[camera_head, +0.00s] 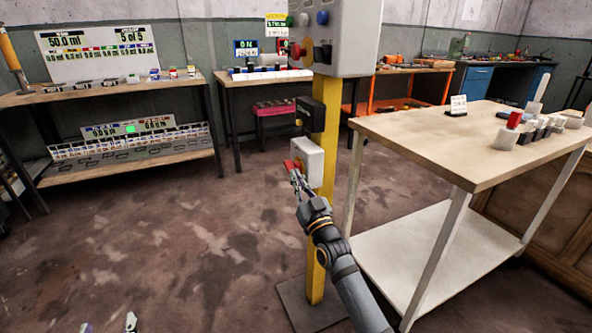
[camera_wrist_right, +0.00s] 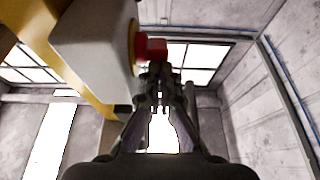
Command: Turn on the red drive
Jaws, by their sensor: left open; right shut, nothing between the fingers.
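A pale box (camera_head: 311,158) with a red knob (camera_head: 290,166) is mounted low on a yellow post. My right gripper (camera_head: 294,173) is shut and empty, with its tips at the red knob. In the right wrist view the red knob (camera_wrist_right: 152,48) stands out from a yellow disc (camera_wrist_right: 134,47) on the box (camera_wrist_right: 92,42), right by the fingertips; I cannot tell whether they touch. Which way the knob is set is too small to tell. My left gripper (camera_head: 108,325) is open at the bottom left edge, with only its two fingertips showing.
Higher on the yellow post (camera_head: 331,130) are a black box (camera_head: 309,116) and a large grey box (camera_head: 350,30) with coloured knobs. A wooden table (camera_head: 430,140) stands close on the right. Shelves and a bench line the back wall. The floor at left is clear.

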